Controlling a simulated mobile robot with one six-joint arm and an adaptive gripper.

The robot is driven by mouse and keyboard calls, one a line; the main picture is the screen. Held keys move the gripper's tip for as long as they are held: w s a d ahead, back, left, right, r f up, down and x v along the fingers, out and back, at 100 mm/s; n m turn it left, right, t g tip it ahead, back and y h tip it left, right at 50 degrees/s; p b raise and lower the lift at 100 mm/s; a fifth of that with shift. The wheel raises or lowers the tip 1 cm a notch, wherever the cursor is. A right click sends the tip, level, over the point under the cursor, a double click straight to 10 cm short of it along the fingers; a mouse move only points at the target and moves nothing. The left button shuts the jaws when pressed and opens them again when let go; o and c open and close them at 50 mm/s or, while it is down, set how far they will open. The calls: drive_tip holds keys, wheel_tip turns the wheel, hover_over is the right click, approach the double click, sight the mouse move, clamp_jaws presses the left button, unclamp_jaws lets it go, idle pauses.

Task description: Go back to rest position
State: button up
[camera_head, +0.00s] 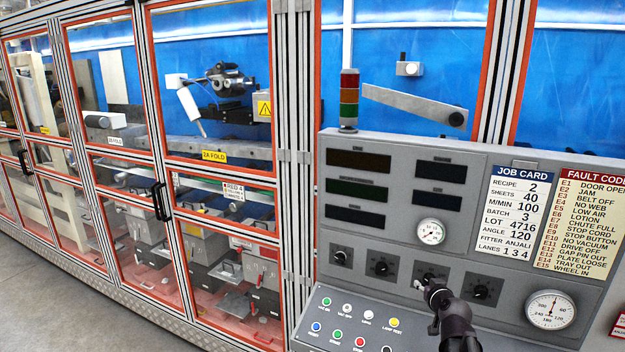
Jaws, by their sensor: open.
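My gripper (436,295) is in front of the grey control panel (465,262), at the lower middle right of the view. It is open, with its fingertips at the third rotary knob (428,279) in a row of dark knobs. I cannot tell whether the fingers touch this knob. My dark wrist and arm come up from the bottom edge and hide part of the panel below the knob. The other knobs show to the left (381,267) and right (481,292) of my gripper.
Below the knobs is a sloped shelf of coloured push buttons (359,322). A dial gauge (550,309) is right of my arm. A job card (516,212) and a stack light (349,98) are above. A glazed machine enclosure (210,140) stands left, with free grey floor (60,310) before it.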

drive_tip(key=s+a+f+n+g+y+b, duration=0.1)
drive_tip(key=s+a+f+g+b, duration=0.15)
drive_tip(key=a+f, duration=0.4)
drive_tip(key=s+a+f+n+g+y+b, duration=0.1)
drive_tip(key=s+a+f+g+y+b, duration=0.1)
drive_tip(key=s+a+f+g, duration=0.4)
drive_tip(key=s+a+f+g+h+b, duration=0.1)
drive_tip(key=s+f+g+b, duration=0.1)
drive_tip(key=s+f, duration=0.3)
drive_tip(key=s+a+f+m+g+h+b, duration=0.1)
drive_tip(key=s+a+f+g+h+b, duration=0.1)
drive_tip(key=s, duration=0.4)
wheel_tip(320, 180, down, 3)
drive_tip(key=shift+s+r+g, duration=0.1)
drive_tip(key=shift+s+g, duration=0.1)
drive_tip(key=shift+g, duration=0.65)
